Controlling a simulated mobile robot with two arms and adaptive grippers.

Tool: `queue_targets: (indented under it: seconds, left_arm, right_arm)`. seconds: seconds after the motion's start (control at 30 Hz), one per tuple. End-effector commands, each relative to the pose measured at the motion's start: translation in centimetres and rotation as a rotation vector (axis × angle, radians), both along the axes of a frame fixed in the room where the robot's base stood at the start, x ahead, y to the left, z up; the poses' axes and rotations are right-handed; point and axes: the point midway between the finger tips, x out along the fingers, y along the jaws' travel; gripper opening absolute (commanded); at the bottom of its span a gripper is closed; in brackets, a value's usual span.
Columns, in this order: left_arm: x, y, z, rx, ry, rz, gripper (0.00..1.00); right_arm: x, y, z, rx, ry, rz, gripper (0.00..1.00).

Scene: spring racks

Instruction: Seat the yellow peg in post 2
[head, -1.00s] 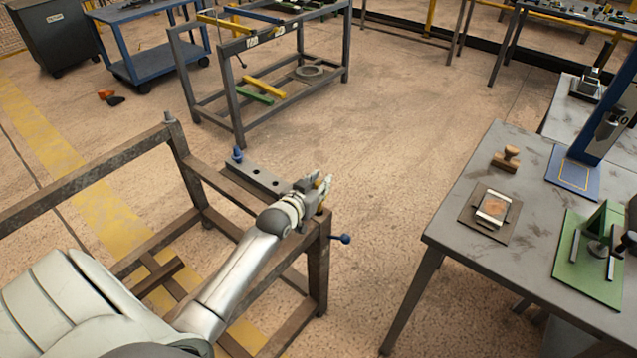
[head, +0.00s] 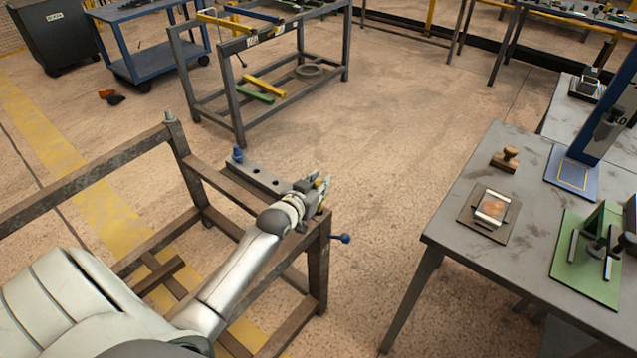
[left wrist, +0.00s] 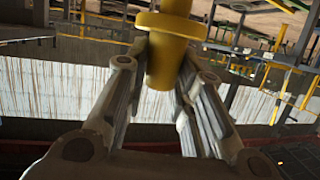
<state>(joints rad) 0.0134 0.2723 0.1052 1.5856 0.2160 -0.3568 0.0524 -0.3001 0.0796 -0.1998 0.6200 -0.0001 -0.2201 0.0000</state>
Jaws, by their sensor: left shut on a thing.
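My left gripper (head: 319,190) is at the near right end of the drilled grey plate (head: 258,178) on the brown metal frame. In the left wrist view it also shows (left wrist: 165,72), shut on the yellow peg (left wrist: 171,30), with one finger on each side. The peg has a wide collar above the fingers, and its top is cut off by the picture edge. In the head view the peg is mostly hidden by the gripper. A blue peg (head: 237,154) stands at the plate's far left end. I cannot tell which spot is post 2. My right gripper is out of view.
The brown frame's corner post (head: 319,262) has a blue-knobbed handle (head: 343,238) sticking out to the right. A grey table (head: 455,215) with fixtures stands at the right. Open floor (head: 400,110) lies between. A dark rack (head: 240,95) stands behind.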

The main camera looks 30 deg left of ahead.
Motion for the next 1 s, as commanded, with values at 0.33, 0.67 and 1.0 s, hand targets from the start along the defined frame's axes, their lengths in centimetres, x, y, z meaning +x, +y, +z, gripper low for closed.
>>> queue_targets:
  seconds: [0.33,0.67,1.0]
  left_arm:
    - [0.1,0.0,0.0,0.001,-0.006,0.0,0.0]
    - [0.1,0.0,-0.8,0.001,-0.005,0.0,0.0]
    - [0.1,0.0,-1.6,0.001,-0.007,0.0,0.0]
  right_arm:
    - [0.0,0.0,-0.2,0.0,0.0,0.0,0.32]
    - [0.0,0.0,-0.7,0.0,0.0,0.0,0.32]
    - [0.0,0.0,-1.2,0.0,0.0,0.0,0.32]
